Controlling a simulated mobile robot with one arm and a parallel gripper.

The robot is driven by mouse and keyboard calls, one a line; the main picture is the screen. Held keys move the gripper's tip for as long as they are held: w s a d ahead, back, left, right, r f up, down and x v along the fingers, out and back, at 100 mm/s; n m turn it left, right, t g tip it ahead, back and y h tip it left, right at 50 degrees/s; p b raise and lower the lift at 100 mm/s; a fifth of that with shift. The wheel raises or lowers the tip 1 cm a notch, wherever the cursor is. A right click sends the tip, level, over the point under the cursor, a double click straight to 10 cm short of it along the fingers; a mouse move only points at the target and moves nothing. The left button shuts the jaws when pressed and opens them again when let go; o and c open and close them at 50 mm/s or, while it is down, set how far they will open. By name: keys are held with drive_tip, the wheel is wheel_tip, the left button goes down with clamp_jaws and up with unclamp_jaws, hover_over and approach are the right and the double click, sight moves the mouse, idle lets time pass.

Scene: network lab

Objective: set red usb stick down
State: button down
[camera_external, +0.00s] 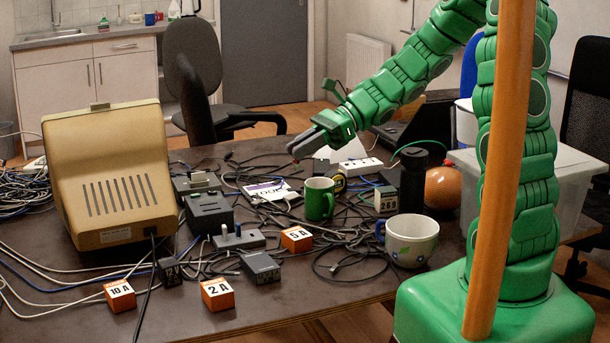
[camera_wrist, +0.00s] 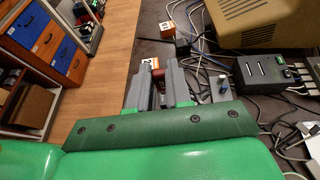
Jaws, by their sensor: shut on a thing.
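My green arm reaches over the cluttered table (camera_external: 345,310), and my gripper (camera_external: 303,147) hangs above the cables behind the green mug (camera_external: 320,198). In the wrist view, my gripper (camera_wrist: 160,74) has its grey fingers closed around the red USB stick (camera_wrist: 158,80). Only a small dark red part of the stick shows between the fingers. In the external view the fingers mostly hide it. The stick appears to be held above the table, but the exact gap is unclear.
A beige monitor (camera_external: 110,180) stands at the left. Orange cubes (camera_external: 217,294), dark adapters (camera_external: 260,267) and tangled cables crowd the table. A white mug (camera_external: 408,242), a black bottle (camera_external: 412,180) and a round orange object (camera_external: 443,188) stand at the right. A white booklet (camera_external: 268,190) lies near the gripper.

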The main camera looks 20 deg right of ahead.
drive_tip(key=s+d+f+n+g+h, duration=0.3)
drive_tip(key=s+f+n+g+h, duration=0.3)
drive_tip(key=s+f+n+g, duration=0.35)
drive_tip(key=d+f+n+h, duration=0.4)
drive_tip(key=d+n+h, duration=0.4)
drive_tip(key=n+h, duration=0.65)
drive_tip(key=w+d+r+n+t+h, duration=0.3)
drive_tip(key=w+r+n+t+h, duration=0.4)
drive_tip(key=n+t, duration=0.4)
drive_tip(key=w+a+r+n+t+y, duration=0.5)
drive_tip(key=w+a+r+n+t, duration=0.3)
drive_tip(key=n+t, duration=0.15)
wheel_tip(320, 180, down, 11)
drive_tip(key=shift+m, duration=0.35)
drive_tip(key=shift+w+a+f, duration=0.85)
drive_tip(key=shift+w+f, duration=0.9)
drive_tip(key=shift+w, duration=0.45)
drive_tip(key=shift+w+a+f, duration=0.8)
drive_tip(key=shift+w+f, duration=0.95)
drive_tip(key=shift+w, duration=0.4)
drive_tip(key=shift+w+a+f, duration=0.85)
drive_tip(key=shift+w+f, duration=0.9)
drive_tip(key=shift+w, duration=0.45)
drive_tip(key=shift+f+h, duration=0.25)
drive_tip(key=shift+f, duration=1.15)
